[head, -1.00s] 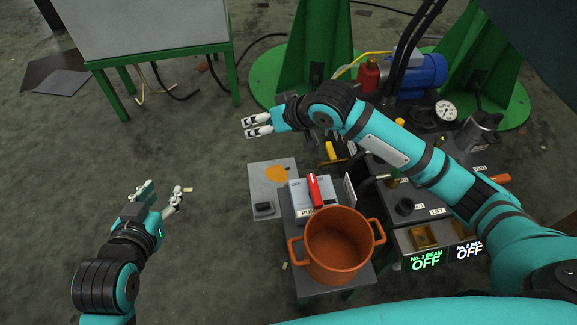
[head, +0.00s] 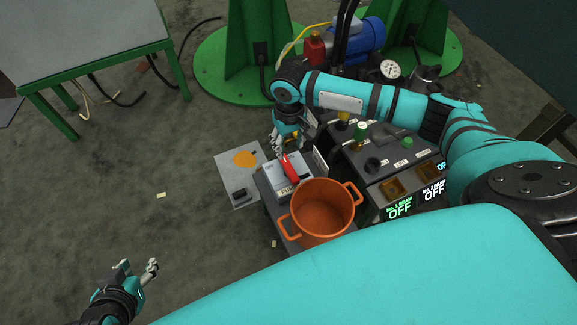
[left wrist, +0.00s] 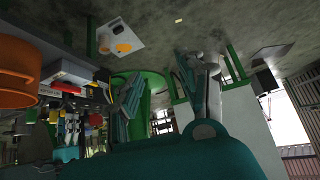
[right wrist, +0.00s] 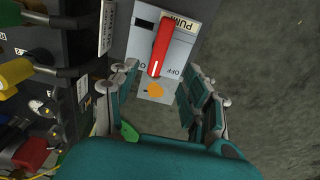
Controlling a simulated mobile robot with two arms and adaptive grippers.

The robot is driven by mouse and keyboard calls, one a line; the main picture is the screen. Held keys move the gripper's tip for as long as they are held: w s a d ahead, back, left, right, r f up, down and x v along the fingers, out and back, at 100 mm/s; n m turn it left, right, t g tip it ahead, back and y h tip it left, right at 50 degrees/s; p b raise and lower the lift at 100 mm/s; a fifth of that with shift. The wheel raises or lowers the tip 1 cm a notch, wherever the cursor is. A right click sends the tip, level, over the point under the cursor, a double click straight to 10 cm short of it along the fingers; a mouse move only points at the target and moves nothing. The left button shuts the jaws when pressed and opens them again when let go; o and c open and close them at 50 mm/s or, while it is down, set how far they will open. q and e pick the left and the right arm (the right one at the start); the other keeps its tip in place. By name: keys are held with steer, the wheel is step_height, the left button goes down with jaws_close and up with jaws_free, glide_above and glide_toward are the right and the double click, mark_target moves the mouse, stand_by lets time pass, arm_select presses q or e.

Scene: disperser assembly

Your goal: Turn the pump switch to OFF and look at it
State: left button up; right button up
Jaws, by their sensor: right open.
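The pump switch is a grey box (head: 272,178) with a red lever (head: 290,168) and a "PUMP" label. In the right wrist view the red lever (right wrist: 161,46) shows close up, its lower end beside the printed "OFF" (right wrist: 174,72). I cannot tell whether it is fully at that mark. My right gripper (head: 281,146) is just behind the lever; in the right wrist view its open fingers (right wrist: 160,76) stand on either side of the lever's end, with no contact visible. My left gripper (head: 137,268) is open and empty, low over the floor at the left.
An orange pot (head: 322,212) stands in front of the switch box. A control panel (head: 365,170) with knobs and lit "OFF" displays (head: 399,208) is to the right. A grey plate (head: 232,170) with an orange patch lies left.

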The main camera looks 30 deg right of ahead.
steer(key=b, duration=0.2)
glide_above(289, 167)
step_height(289, 167, down, 6)
steer(key=shift+r, duration=0.2)
step_height(289, 167, down, 5)
steer(key=shift+r+b, duration=0.1)
steer(key=shift+b, duration=0.8)
arm_select(q)
steer(key=w+d+r+t+h, duration=0.1)
steer(key=w+d+r+t, duration=0.1)
steer(key=w+r+t, duration=0.2)
steer(key=w+d+r+t+h, duration=0.2)
steer(key=w+r+t, duration=0.3)
steer(key=r, duration=0.6)
steer(key=shift+d+r+m+t+h, duration=0.25)
steer(key=shift+d+m+t+h, duration=0.1)
steer(key=shift+t, duration=0.75)
arm_select(e)
steer(key=shift+f, duration=0.3)
jaws_close()
